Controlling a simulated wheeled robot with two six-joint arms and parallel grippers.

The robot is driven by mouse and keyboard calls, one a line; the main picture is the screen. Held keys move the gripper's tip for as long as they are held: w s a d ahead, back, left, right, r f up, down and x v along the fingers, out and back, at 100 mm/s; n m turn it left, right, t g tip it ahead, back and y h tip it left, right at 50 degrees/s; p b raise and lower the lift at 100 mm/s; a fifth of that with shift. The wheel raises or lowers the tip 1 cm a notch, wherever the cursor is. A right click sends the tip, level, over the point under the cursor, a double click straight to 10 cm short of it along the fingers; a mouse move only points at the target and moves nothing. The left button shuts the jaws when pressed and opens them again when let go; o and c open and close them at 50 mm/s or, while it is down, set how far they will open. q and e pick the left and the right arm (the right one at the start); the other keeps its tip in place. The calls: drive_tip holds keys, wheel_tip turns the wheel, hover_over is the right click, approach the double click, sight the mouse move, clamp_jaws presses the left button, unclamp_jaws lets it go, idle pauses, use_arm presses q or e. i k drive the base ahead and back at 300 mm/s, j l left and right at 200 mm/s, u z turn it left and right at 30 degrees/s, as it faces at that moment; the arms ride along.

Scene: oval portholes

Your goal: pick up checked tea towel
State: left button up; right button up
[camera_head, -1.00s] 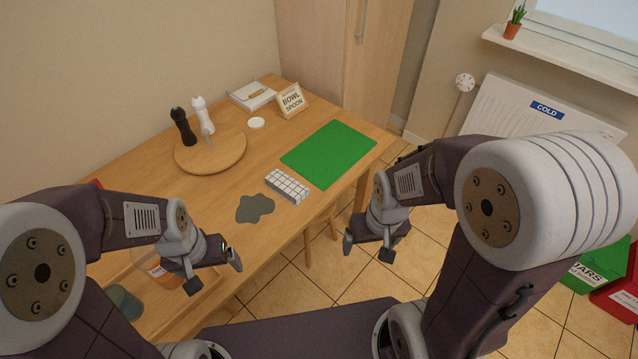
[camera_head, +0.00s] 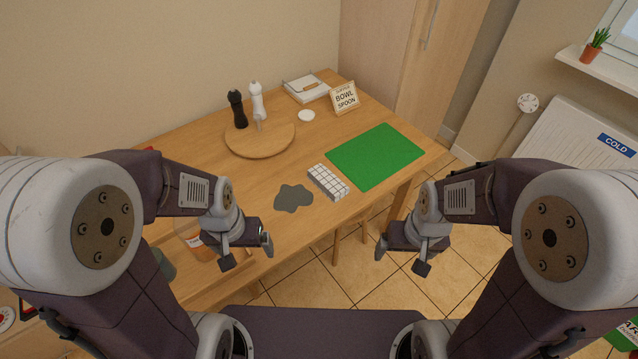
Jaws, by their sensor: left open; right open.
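The checked tea towel (camera_head: 328,181) is a folded white block with dark grid lines. It lies on the wooden table (camera_head: 262,178) near its front edge, between a grey puddle-shaped patch (camera_head: 293,198) and a green mat (camera_head: 376,157). My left gripper (camera_head: 246,256) is open and empty, in front and to the left of the towel. My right gripper (camera_head: 400,258) is open and empty, in front and to the right of the towel, over the floor beyond the table edge. Neither gripper touches the towel.
A round wooden board (camera_head: 260,138) with a black mill (camera_head: 237,109) and a white mill (camera_head: 256,101) stands behind. A sign (camera_head: 345,98) reads "BOWL SPOON". A white lid (camera_head: 307,115) lies nearby. A jar (camera_head: 198,246) and a grey-green cup (camera_head: 163,265) are near my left arm.

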sight(328, 182)
drive_tip(key=i+l+u, duration=0.15)
drive_tip(key=u, duration=0.3)
drive_tip(key=l+u, duration=0.4)
drive_tip(key=i+l+u, duration=0.1)
drive_tip(key=l+u, duration=0.15)
drive_tip(key=u, duration=0.2)
drive_tip(key=l+u, duration=0.4)
drive_tip(key=j, duration=0.1)
